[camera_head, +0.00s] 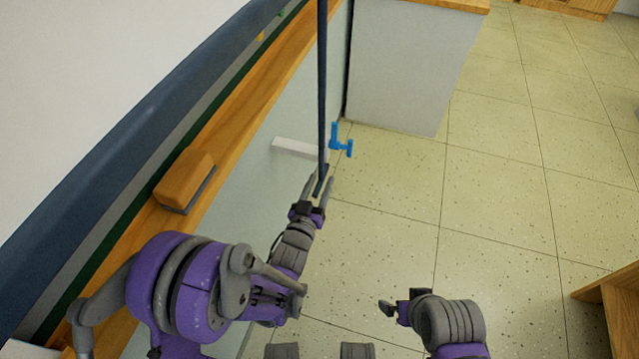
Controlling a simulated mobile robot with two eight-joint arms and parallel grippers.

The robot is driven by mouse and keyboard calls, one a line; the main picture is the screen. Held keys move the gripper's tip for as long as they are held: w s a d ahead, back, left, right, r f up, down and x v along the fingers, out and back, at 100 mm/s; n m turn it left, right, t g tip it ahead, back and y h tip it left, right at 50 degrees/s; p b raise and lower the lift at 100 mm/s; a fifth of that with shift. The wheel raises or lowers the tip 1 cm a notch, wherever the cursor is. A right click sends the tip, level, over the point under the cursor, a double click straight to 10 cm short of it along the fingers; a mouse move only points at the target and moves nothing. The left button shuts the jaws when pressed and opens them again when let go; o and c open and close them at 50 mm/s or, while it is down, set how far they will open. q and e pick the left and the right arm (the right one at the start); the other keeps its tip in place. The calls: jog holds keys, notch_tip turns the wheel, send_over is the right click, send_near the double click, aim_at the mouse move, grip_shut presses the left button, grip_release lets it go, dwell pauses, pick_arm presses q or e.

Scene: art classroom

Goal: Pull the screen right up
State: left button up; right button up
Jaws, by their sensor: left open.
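The white screen (90,70) fills the upper left, with a thick dark blue bar (140,135) along its lower edge. A thin dark blue rod or strap (322,80) hangs from above the top of the picture. Its lower end has a short crosspiece (321,181). My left gripper (318,184) is open, with one finger on each side of this lower end; whether they touch it I cannot tell. My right gripper (387,307) is low in the middle, away from the rod, and its jaw opening does not show clearly.
A wooden ledge (245,107) under the screen holds an orange-brown eraser block (185,177). A white bar (298,149) and a blue tap-like piece (341,140) are near the rod's lower part. A grey cabinet (410,65) stands behind.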

pick_arm(q)
jog(key=shift+c, duration=0.2)
grip_shut()
dwell(1.1)
